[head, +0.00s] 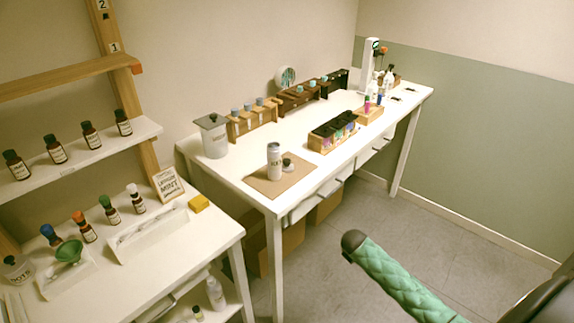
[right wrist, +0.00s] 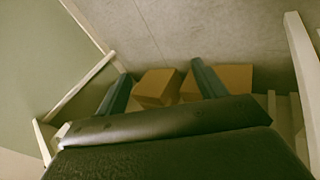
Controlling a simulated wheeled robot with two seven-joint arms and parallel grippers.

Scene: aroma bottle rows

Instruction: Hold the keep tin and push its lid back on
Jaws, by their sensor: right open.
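A silver-grey tin (head: 274,162) with dark lettering stands upright on a brown mat (head: 262,186) on the long white table; the lettering is too small to read surely. A small lid-like piece with a dark knob (head: 288,163) sits on the mat just right of the tin. I cannot tell whether the tin's top is open. My right gripper (right wrist: 161,70) shows in the right wrist view, its two dark green fingers wide apart with nothing held between them. It points toward the floor and boxes, away from the tin. My left gripper is in neither view.
A grey lidded canister (head: 214,139) stands at the table's left end. Wooden racks of bottles (head: 252,118) line the back. A compartmented box (head: 332,133) stands right of the mat. A shelf and side table (head: 190,242) are at left. Cardboard boxes (right wrist: 157,87) are under the table.

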